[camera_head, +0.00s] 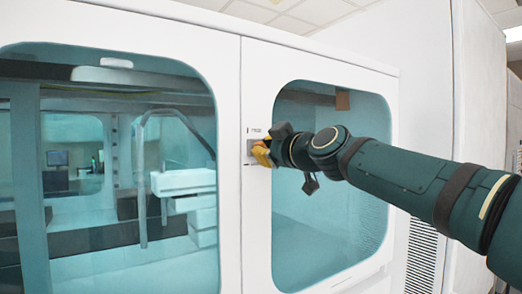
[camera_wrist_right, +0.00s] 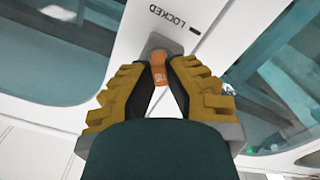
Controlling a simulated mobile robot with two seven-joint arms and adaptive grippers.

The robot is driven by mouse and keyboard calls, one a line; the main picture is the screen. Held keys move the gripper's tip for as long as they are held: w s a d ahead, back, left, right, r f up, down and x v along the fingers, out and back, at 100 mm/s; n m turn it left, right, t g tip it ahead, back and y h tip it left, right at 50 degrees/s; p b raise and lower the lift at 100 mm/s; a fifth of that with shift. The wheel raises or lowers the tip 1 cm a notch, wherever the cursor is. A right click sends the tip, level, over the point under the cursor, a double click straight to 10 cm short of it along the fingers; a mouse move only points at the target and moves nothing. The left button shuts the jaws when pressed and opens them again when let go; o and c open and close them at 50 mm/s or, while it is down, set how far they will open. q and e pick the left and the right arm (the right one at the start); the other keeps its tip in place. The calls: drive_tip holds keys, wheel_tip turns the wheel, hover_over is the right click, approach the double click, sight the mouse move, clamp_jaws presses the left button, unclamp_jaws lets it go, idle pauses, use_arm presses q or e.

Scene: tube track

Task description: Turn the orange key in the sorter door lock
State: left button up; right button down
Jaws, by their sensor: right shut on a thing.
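The orange key (camera_wrist_right: 158,72) sits in the grey lock (camera_wrist_right: 160,45) on the white door frame of the sorter. My right gripper (camera_wrist_right: 160,82) is shut on the key, with one yellow-and-black finger on each side of it. In the head view my right gripper (camera_head: 261,152) is at the lock plate (camera_head: 251,147), on the white strip between the two windows, and hides the key. The word LOCKED and a short mark stand beside the lock in the wrist view. My left gripper is in neither view.
The white sorter cabinet (camera_head: 257,55) has a large left window (camera_head: 110,190) and a smaller right window (camera_head: 325,220). White equipment (camera_head: 183,182) shows behind the left glass. A tall white cabinet (camera_head: 425,100) stands at the right. My right arm crosses in front of the right window.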

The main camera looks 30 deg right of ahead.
drive_tip(key=shift+n+b, duration=0.75)
drive_tip(key=shift+n, duration=0.45)
drive_tip(key=n+b, duration=0.2)
drive_tip(key=n, duration=0.1)
drive_tip(key=shift+b, duration=0.3)
